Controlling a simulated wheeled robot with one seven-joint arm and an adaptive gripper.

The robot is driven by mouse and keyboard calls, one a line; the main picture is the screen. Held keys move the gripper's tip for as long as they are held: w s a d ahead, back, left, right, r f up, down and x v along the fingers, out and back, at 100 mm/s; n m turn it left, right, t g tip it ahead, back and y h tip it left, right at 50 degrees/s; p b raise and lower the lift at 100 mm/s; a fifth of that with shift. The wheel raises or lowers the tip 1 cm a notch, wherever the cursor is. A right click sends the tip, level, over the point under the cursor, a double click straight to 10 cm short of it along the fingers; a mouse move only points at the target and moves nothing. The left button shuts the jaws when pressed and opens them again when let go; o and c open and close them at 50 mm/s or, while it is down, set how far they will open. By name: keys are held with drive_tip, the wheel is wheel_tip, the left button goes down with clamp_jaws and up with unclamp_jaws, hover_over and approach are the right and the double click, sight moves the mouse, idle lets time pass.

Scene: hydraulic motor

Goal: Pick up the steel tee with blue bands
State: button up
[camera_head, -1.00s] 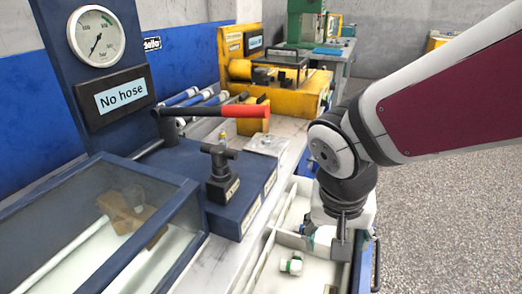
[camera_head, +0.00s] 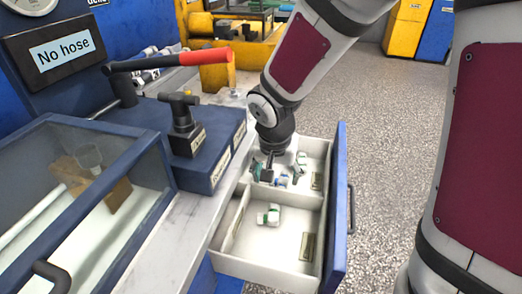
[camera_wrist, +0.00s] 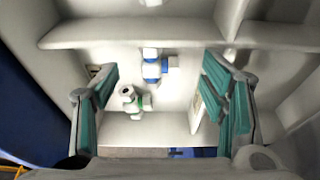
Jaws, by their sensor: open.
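The steel tee with blue bands (camera_wrist: 155,67) lies on the white drawer floor in the wrist view, between and beyond my fingers. In the head view a bit of blue (camera_head: 282,180) shows beside my fingers, mostly hidden. My gripper (camera_head: 276,174) is open, pointing down into the far compartment of the drawer. Its teal-padded fingers stand wide apart in the wrist view (camera_wrist: 162,85), with nothing between them held. A fitting with green bands (camera_wrist: 131,99) lies close to the blue-banded tee, nearer the left finger.
The open drawer (camera_head: 341,200) has white dividers and a blue front. Another green-banded fitting (camera_head: 268,215) lies in its near compartment. A blue block with a black tee handle (camera_head: 185,125) and a red-gripped lever (camera_head: 205,57) stand to the left, beside a glass-topped case (camera_head: 75,200).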

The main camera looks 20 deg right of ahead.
sight(279, 179)
drive_tip(key=shift+w+d, duration=0.35)
drive_tip(key=shift+w, duration=0.25)
drive_tip(key=shift+w+d, duration=0.3)
drive_tip(key=shift+w, duration=0.25)
drive_tip(key=shift+b+x, duration=1.05)
drive_tip(key=shift+x, duration=1.5)
drive_tip(key=c, duration=1.4)
